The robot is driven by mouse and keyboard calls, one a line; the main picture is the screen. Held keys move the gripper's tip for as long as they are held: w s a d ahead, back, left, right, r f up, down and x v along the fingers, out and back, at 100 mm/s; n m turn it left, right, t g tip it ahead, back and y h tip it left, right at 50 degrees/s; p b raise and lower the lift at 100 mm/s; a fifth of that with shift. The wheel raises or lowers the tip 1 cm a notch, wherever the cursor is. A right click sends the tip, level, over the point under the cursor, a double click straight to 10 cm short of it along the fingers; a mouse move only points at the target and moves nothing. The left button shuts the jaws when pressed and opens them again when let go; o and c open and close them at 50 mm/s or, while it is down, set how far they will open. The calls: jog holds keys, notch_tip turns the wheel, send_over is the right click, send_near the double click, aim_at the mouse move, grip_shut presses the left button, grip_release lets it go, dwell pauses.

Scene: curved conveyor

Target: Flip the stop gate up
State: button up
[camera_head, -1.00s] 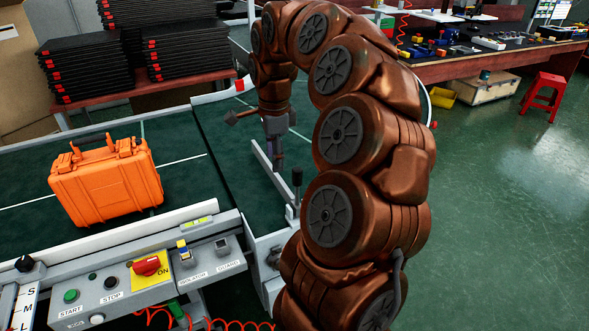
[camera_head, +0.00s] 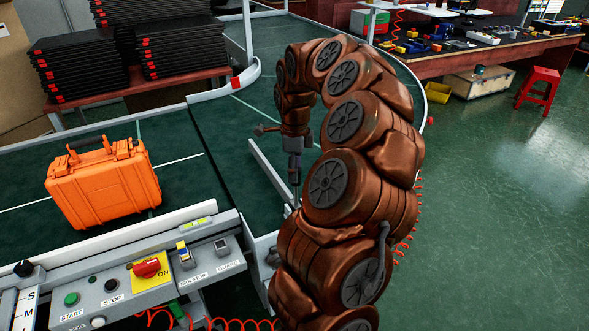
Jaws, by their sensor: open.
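The stop gate appears to be the pale grey bar (camera_head: 268,172) lying slantwise low across the green conveyor belt. Its near end meets the conveyor's side, where a short upright lever stood in view a second ago. My gripper (camera_head: 294,180) points down over that near end, at the lever's place. The lever is now mostly hidden by my gripper and arm, and I cannot tell whether the fingers touch it. My gripper is open.
An orange case (camera_head: 103,182) stands on the belt at left. A control panel (camera_head: 125,285) with buttons and a red switch is in front. Black trays (camera_head: 75,62) are stacked behind. A workbench (camera_head: 480,58) and red stool (camera_head: 538,90) stand at right, with clear green floor.

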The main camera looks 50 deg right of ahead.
jog(key=shift+f, duration=0.5)
grip_shut()
dwell(0.4)
